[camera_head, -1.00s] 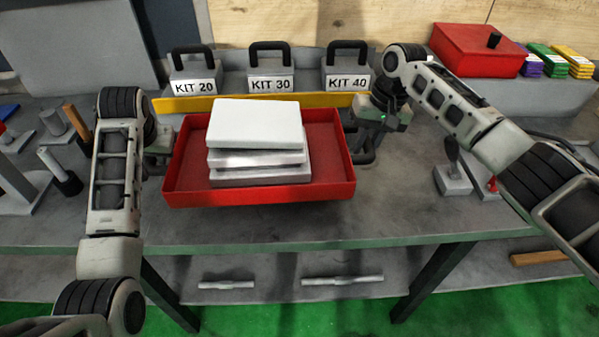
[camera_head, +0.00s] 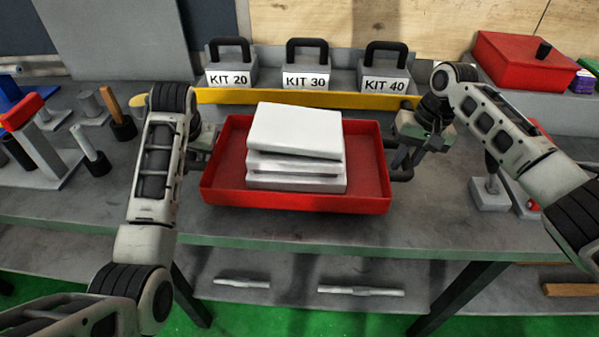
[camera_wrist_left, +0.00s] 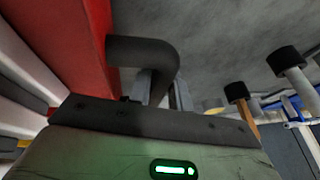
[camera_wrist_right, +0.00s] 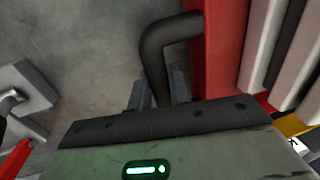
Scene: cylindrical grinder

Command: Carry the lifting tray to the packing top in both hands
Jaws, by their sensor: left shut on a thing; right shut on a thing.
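The red lifting tray (camera_head: 300,198) is in the middle of the head view, above the grey bench, with a stack of white-grey slabs (camera_head: 295,135) in it. My left gripper (camera_head: 203,140) is at the tray's left end; in the left wrist view its fingers (camera_wrist_left: 160,92) are shut on the black left handle (camera_wrist_left: 145,50). My right gripper (camera_head: 405,158) is at the right end; in the right wrist view its fingers (camera_wrist_right: 158,92) are shut on the black right handle (camera_wrist_right: 155,50). The tray looks about level. The head view does not clearly show the gap under it.
Weights labelled KIT 20 (camera_head: 230,68), KIT 30 (camera_head: 305,68) and KIT 40 (camera_head: 386,70) stand behind a yellow rail (camera_head: 300,98). A red box (camera_head: 525,60) is at the back right. Upright tools (camera_head: 92,150) stand on the bench (camera_head: 330,232) at left.

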